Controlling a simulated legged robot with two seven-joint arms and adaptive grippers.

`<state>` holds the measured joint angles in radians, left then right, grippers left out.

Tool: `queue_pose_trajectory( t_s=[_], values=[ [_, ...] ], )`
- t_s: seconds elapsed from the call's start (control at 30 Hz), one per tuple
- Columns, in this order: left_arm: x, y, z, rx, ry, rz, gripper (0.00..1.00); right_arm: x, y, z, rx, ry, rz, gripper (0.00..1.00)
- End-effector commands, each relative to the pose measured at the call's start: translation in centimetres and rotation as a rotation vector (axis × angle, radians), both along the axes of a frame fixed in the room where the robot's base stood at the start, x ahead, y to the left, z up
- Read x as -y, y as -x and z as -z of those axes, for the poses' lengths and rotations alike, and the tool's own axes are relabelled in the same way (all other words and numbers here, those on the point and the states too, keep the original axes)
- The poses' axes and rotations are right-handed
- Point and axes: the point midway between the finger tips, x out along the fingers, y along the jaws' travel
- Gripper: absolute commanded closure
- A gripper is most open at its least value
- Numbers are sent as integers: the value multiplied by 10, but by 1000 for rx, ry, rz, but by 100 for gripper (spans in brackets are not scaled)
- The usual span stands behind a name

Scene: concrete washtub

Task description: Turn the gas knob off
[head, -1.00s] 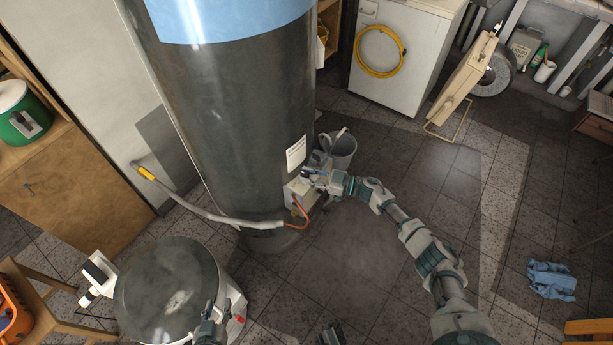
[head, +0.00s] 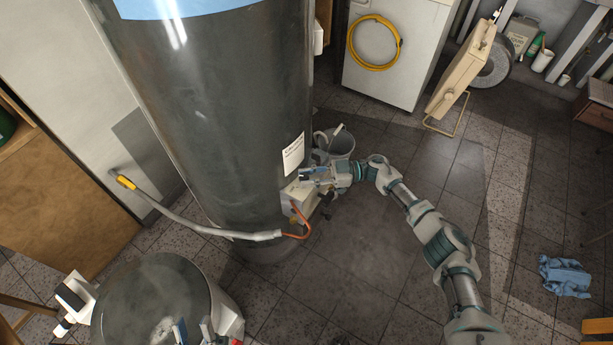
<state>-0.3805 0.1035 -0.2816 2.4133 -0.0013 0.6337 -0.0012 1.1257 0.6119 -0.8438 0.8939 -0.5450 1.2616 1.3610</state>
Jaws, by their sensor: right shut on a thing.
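The tall dark cylindrical water heater (head: 220,130) fills the upper middle of the head view. A pale gas control box (head: 297,199) sits low on its right side, with an orange hose running from it. My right gripper (head: 312,176) reaches in from the right and is shut at the top of this box, seemingly on the gas knob. The knob is hidden by the fingers, so its setting cannot be read. My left gripper (head: 194,331) shows only at the bottom edge, over the grey round tank, with its fingers apart and nothing visible between them.
A grey hose with a yellow handle (head: 126,182) runs to the heater's base. A bucket (head: 340,146) stands behind my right gripper. A blue cloth (head: 564,277) lies on the floor at right. The tiled floor in the middle is clear.

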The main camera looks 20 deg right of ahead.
Motion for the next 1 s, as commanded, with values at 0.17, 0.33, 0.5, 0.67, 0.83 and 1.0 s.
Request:
queue_pose_trajectory(
  t_s=[0.17,0.33,0.5,0.67,0.83,1.0],
  values=[
    [-1,3,-2,24,8,-1,60,2,-3,-2,4,1,4,100],
    [-1,3,-3,25,9,-1,60,2,-3,-3,4,1,4,100],
    [-1,1,-1,22,8,-1,60,2,-3,-3,5,1,5,58],
    [-1,1,-1,22,7,-1,60,2,-2,-2,3,1,2,44],
    [-1,1,-1,22,7,-1,60,1,-1,0,1,1,0,44],
    [-1,1,-1,21,8,-1,60,1,-1,1,0,2,-1,44]
  ],
)
